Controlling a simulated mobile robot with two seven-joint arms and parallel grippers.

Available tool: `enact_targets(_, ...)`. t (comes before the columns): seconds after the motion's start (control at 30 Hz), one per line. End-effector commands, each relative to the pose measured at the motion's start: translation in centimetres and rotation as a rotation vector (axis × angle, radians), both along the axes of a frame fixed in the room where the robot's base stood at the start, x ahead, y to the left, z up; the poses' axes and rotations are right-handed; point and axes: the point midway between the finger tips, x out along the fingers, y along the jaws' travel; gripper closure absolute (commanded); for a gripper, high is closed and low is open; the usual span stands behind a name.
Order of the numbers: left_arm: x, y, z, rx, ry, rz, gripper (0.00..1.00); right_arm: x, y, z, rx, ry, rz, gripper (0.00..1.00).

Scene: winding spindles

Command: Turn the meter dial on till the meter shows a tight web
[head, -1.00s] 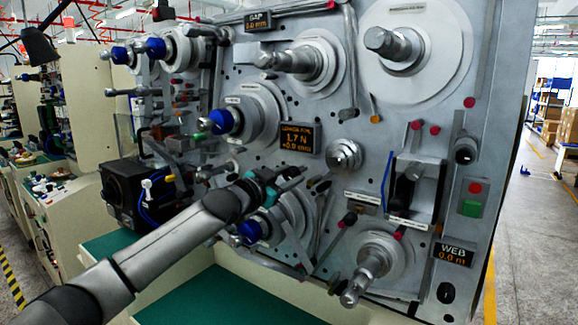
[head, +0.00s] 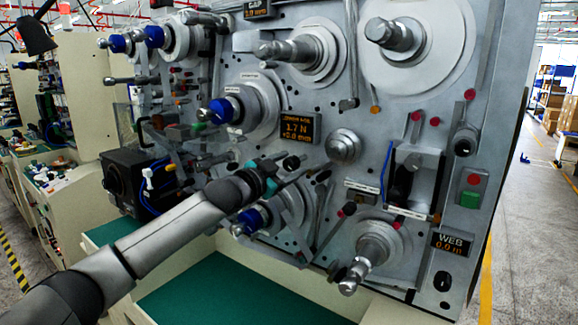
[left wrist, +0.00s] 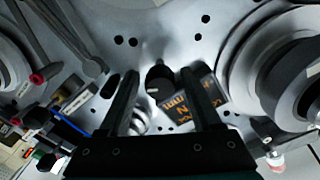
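The meter (head: 300,128) is a dark panel with orange text on the grey machine face, reading about 1.7 N with a smaller mm line under it. It also shows upside down in the left wrist view (left wrist: 190,100). The dial, a small black knob with a pale mark (left wrist: 158,78), sits beside the meter. My left gripper (head: 298,168) is just below the meter in the head view. In the left wrist view its two fingers (left wrist: 160,74) stand apart, one each side of the dial, with gaps visible. The dial is hard to make out in the head view. My right gripper is not in view.
Spindles and rollers stick out around my left gripper: a silver roller (head: 343,146), a blue-tipped spindle (head: 218,111) and a lower silver spindle (head: 368,256). A WEB display (head: 452,243) reads about 0.0 m. A green shelf (head: 235,290) lies below.

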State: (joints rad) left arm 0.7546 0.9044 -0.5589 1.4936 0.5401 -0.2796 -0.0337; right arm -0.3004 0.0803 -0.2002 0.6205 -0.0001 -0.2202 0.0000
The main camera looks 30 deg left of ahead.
Motion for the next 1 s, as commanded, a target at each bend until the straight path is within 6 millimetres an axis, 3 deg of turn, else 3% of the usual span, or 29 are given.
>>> enact_targets(0.47,-0.9,0.2,-0.1,-0.003,0.001,0.001,0.29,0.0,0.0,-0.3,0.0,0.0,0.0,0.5)
enact_targets(1.0,-7.9,1.0,-0.3,0.003,0.004,-0.001,0.29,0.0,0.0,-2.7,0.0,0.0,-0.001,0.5)
